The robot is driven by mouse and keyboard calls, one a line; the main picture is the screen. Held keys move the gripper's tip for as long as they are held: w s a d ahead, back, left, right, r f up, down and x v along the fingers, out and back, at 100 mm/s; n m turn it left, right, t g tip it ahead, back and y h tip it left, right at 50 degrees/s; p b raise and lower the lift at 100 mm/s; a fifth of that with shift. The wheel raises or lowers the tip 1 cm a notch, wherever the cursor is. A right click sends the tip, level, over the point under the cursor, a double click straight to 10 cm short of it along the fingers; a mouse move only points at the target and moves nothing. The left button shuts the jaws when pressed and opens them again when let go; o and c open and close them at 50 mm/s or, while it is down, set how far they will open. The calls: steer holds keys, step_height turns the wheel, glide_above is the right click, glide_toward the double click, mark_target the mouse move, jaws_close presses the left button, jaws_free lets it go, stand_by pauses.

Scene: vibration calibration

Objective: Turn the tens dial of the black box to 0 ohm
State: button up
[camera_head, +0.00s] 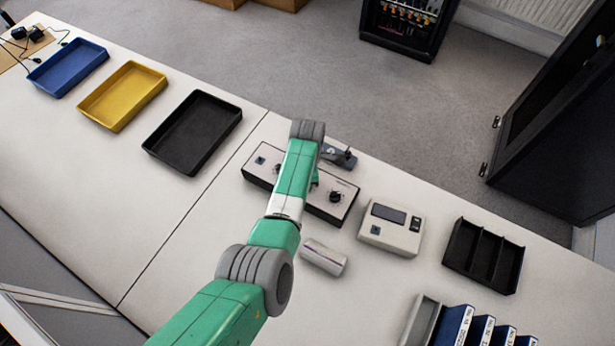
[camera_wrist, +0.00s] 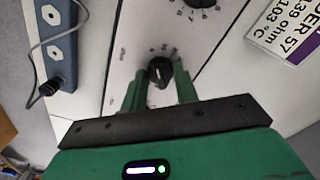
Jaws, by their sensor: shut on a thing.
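The black box (camera_head: 325,208) has a pale top panel with dials and stands on the table, partly hidden by my arm in the head view. Its right-hand dial (camera_head: 335,196) shows clear of my arm. In the wrist view, my gripper (camera_wrist: 159,88) has its green fingers on both sides of a black dial knob (camera_wrist: 159,70) and is shut on it. Small marks ring this knob; its reading is too small to tell. A second dial (camera_wrist: 203,3) is cut off at the top edge. I cannot tell from the labels which dial is the tens dial.
A white meter (camera_head: 392,227) and a black divided tray (camera_head: 483,257) stand to the right. A white labelled block (camera_head: 323,257) lies in front of the box. A power strip (camera_wrist: 58,45) is behind it. Blue, yellow and black trays (camera_head: 193,133) are at left.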

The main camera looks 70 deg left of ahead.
steer(key=shift+n, duration=0.8)
steer(key=o, duration=1)
steer(key=shift+r, duration=0.1)
step_height(320, 180, up, 8)
steer(key=shift+f+p, duration=0.15)
steer(key=shift+p, duration=0.9)
